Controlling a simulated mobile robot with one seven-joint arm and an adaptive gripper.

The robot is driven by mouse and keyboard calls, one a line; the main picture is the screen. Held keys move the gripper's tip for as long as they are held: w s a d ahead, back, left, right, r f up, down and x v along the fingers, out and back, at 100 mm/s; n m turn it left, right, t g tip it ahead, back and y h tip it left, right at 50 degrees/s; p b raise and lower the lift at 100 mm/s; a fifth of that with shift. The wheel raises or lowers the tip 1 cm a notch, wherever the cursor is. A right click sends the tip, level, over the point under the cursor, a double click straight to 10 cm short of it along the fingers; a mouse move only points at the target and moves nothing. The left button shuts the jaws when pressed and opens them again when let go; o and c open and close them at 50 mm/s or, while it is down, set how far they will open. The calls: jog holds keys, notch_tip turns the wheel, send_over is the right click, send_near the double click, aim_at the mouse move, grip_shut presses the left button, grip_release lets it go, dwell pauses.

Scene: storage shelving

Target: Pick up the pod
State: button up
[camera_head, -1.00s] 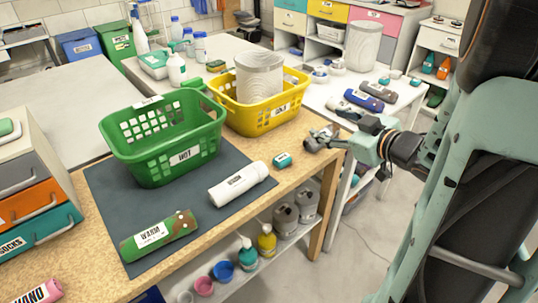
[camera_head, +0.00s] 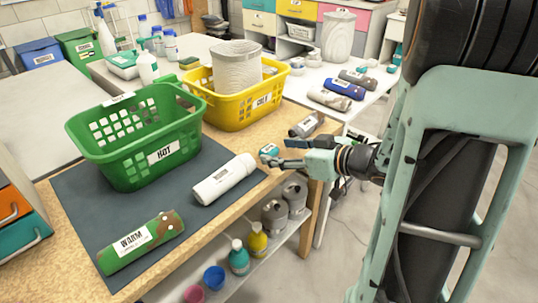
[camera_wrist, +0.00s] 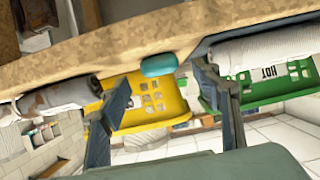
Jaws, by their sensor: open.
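The pod (camera_head: 269,150) is a small teal piece with a white label, lying near the front edge of the cork-topped table. In the wrist view it is a teal rounded block (camera_wrist: 158,65) seen between the fingers, near the table edge. My gripper (camera_head: 274,151) is level with the pod at its right side, with its fingers spread apart. In the wrist view my gripper (camera_wrist: 162,78) is open, with one finger on each side of the pod. It holds nothing. I cannot tell whether either finger touches the pod.
A white bottle (camera_head: 224,179) and a camouflage bottle (camera_head: 140,243) lie on a dark mat (camera_head: 77,193). A green basket (camera_head: 152,157) labelled HOT and a yellow basket (camera_head: 240,107) stand behind. A grey-brown bottle (camera_head: 307,124) lies close behind my gripper.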

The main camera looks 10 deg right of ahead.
aim_at(271, 150)
jog(key=b+x, duration=0.1)
jog(key=x, duration=0.2)
jog(key=shift+w+a+f, duration=0.1)
jog(key=shift+w+a, duration=0.2)
jog(key=c, duration=1)
jog(key=shift+c, duration=0.2)
